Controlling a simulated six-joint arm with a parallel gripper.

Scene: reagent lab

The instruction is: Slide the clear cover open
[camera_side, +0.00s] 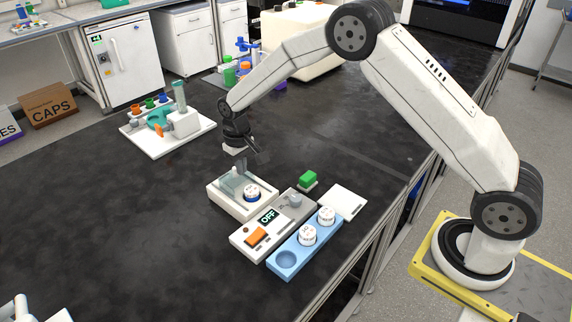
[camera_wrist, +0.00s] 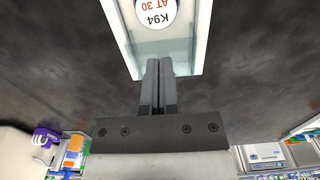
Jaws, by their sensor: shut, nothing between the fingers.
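A white box (camera_side: 232,206) stands on the dark bench in the side view, and its white rim (camera_wrist: 121,30) shows at the top of the wrist view. The clear, greenish cover (camera_side: 229,185) is at the box's far-left part. A round white-topped, blue-sided container (camera_side: 252,192) sits in the nearer right part; its label (camera_wrist: 157,10) reads "K94 AT 30" upside down in the wrist view. My gripper (camera_side: 239,170) points down at the cover's area. In the wrist view its fingers (camera_wrist: 160,62) are together and empty, over the box's edge. Whether they touch the cover is unclear.
A white tray with labware (camera_side: 145,145) stands behind.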

